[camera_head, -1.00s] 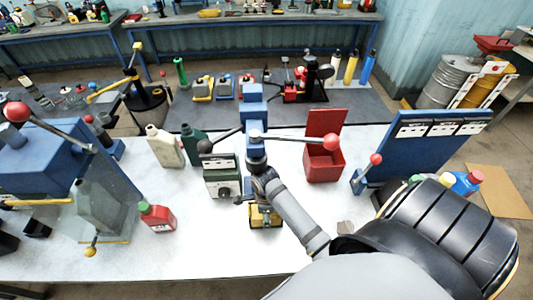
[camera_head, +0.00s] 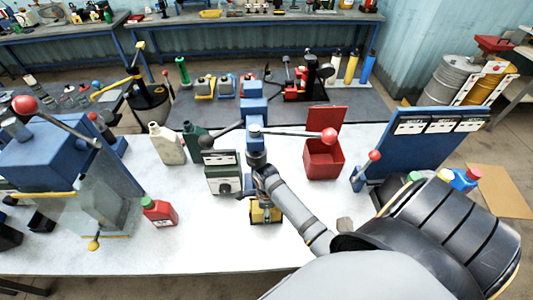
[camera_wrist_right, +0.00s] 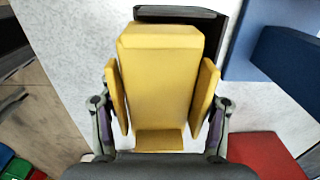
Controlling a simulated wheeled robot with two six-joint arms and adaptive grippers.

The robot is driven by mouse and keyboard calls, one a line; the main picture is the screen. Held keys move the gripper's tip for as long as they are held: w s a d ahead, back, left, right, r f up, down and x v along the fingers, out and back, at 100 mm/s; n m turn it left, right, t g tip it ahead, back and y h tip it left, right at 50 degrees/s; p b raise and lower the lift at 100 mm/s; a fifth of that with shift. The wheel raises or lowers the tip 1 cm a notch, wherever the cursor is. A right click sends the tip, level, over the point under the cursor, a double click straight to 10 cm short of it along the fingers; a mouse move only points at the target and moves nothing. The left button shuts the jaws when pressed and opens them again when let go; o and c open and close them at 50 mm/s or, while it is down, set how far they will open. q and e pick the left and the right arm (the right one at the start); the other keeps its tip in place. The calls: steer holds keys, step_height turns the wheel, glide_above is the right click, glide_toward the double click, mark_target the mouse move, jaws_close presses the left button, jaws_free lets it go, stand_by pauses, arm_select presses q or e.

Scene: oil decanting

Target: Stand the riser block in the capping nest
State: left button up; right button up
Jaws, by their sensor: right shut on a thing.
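My right gripper (camera_head: 262,198) is in front of the blue capping press (camera_head: 255,112) and shut on a yellow block, which I take to be the riser block (camera_head: 265,214). In the right wrist view the block (camera_wrist_right: 162,75) sits between the yellow pads of the gripper (camera_wrist_right: 162,100). A dark block-like part (camera_wrist_right: 215,28) lies just beyond it. I cannot tell whether that part is the capping nest, or whether the riser touches it. The gripper and forearm hide much of the press foot. My left gripper is not in view.
A grey-green box with a dial (camera_head: 223,172) stands close left of the gripper. An open red bin (camera_head: 323,158) is to the right. A red bottle (camera_head: 159,212) and a cream jug (camera_head: 166,144) stand left. A blue panel (camera_head: 425,140) stands right. The front white table (camera_head: 190,255) is clear.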

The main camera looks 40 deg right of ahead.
steer(key=o, duration=1.3)
steer(key=shift+d+f, duration=0.15)
steer(key=shift+f, duration=0.1)
steer(key=shift+c, duration=0.2)
steer(key=o, duration=0.5)
steer(key=shift+w+d+f, duration=0.1)
steer(key=shift+w+f, duration=0.05)
steer(key=shift+w, duration=0.25)
steer(key=shift+o, duration=0.4)
steer(key=shift+w+d, duration=0.1)
steer(key=shift+w, duration=0.1)
